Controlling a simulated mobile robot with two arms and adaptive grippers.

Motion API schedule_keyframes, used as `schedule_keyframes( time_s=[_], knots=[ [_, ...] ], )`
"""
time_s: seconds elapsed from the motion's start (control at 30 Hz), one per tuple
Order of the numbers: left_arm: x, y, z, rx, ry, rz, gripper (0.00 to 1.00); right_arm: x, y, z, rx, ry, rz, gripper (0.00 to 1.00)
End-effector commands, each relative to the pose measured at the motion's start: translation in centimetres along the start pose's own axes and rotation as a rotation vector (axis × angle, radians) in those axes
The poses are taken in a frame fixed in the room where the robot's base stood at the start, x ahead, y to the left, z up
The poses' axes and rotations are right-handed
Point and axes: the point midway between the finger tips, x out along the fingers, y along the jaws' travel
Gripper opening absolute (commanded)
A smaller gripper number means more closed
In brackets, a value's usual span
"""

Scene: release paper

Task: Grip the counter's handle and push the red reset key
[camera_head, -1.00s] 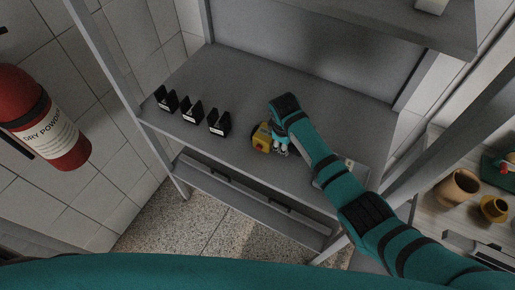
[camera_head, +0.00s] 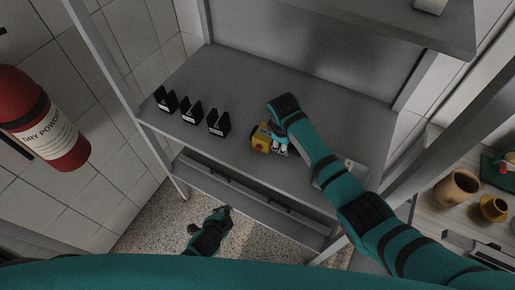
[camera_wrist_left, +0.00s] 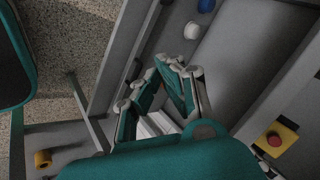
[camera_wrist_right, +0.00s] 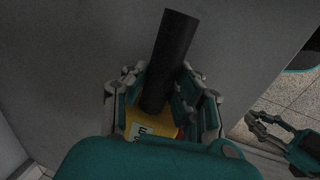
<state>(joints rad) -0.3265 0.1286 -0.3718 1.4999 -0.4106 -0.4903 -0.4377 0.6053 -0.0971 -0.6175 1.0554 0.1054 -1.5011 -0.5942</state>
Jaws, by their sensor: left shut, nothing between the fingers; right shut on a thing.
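The counter (camera_head: 263,135) is a small yellow box with a red key (camera_head: 258,149) on its front, standing on the grey shelf. It also shows in the left wrist view, its red key (camera_wrist_left: 274,138) facing that camera. My right gripper (camera_head: 281,150) is at the counter's right side. In the right wrist view its fingers close around the counter's black handle (camera_wrist_right: 172,50), with the yellow body partly hidden below. My left gripper (camera_head: 228,210) is shut and empty, in front of and below the shelf, apart from the counter. It also shows at the right of the right wrist view (camera_wrist_right: 252,119).
Three black holders (camera_head: 218,122) stand in a row on the shelf (camera_head: 240,90), left of the counter. The shelf's front edge and a lower rail lie near my left gripper. A red fire extinguisher (camera_head: 45,120) hangs at left; brown pots (camera_head: 457,187) stand at right.

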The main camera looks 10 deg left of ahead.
Motion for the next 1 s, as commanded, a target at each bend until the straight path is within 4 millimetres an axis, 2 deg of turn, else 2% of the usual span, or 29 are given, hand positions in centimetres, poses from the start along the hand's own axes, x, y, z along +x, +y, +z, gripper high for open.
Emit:
schedule_keyframes(
  time_s=[0.03, 0.2, 0.4, 0.6, 1.0],
  knots=[
    [-0.9, -1.9, -1.7, 0.044, 0.025, -0.04, 0.0, 0.0, 0.0, 0.0, 0.0, 0.0, 0.0, 0.0],
    [-3.8, -6.6, -6.0, 0.169, 0.076, -0.152, 0.0, 0.0, 0.0, 0.0, 0.0, 0.0, 0.0, 0.0],
    [-6.2, -9.6, -8.5, 0.244, 0.101, -0.23, 0.0, 0.0, 0.0, 0.0, 0.0, 0.0, 0.0, 0.0],
    [-6.8, -10.3, -9.0, 0.261, 0.104, -0.249, 0.0, 0.0, 0.0, 0.0, 0.0, 0.0, 0.0, 0.0],
    [-6.3, -10.6, -9.4, 0.259, 0.104, -0.248, 0.0, 0.0, 0.0, 0.0, 0.0, 0.0, 0.0, 0.0]
  ],
)
